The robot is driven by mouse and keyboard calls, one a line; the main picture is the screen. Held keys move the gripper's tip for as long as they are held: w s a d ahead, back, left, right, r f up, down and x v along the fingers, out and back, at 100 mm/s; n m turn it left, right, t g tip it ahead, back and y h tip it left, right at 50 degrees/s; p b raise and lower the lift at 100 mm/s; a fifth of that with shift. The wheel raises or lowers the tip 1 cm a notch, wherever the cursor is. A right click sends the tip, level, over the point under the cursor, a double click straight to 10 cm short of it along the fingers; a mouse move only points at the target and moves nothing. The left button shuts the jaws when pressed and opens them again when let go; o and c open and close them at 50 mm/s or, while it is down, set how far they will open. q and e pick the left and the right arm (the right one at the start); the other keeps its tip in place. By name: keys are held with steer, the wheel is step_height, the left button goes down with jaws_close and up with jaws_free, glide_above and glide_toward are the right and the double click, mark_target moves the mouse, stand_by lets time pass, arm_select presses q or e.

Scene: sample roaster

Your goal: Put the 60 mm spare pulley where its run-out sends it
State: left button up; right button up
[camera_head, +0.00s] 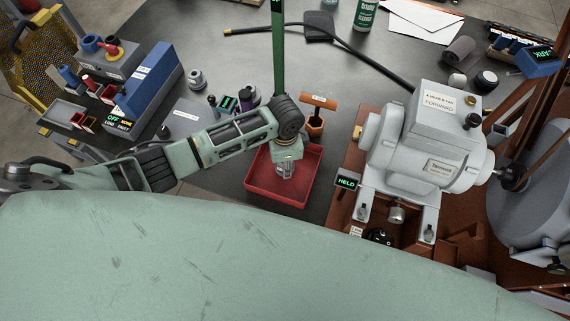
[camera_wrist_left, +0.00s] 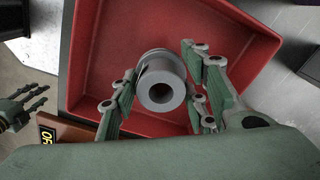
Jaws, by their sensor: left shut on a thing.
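A grey pulley (camera_wrist_left: 162,69) with a raised hub and a central bore sits between the fingers of my left gripper (camera_wrist_left: 160,98) in the left wrist view. The fingers close on it from both sides. In the head view my left gripper (camera_head: 286,172) points down inside the red tray (camera_head: 261,188). The tray's red floor also lies behind the pulley in the wrist view (camera_wrist_left: 215,25). I cannot tell whether the pulley touches the floor. My right gripper (camera_wrist_left: 32,100) shows at the left edge of the wrist view, its fingers apart and empty.
A grey machine (camera_head: 425,150) marked "FORWARD" stands right of the tray, beside a "HELD" display (camera_head: 346,181). An orange-topped tool (camera_head: 318,103) stands just behind the tray. A blue block (camera_head: 147,90) and small bins (camera_head: 62,114) are at left. The dark bench (camera_head: 235,50) has clear patches behind.

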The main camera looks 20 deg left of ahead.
arm_select(q)
steer(key=shift+f, duration=1.1)
steer(key=o, duration=1.5)
steer(key=shift+o, duration=0.2)
arm_select(e)
steer(key=shift+a, duration=0.65)
steer(key=shift+d, duration=0.2)
arm_select(q)
steer(key=shift+r, duration=0.35)
step_height(320, 180, up, 12)
steer(key=shift+f, duration=0.15)
arm_select(e)
steer(key=shift+d+r, duration=0.15)
steer(key=shift+d, duration=0.05)
steer(key=shift+a, duration=0.2)
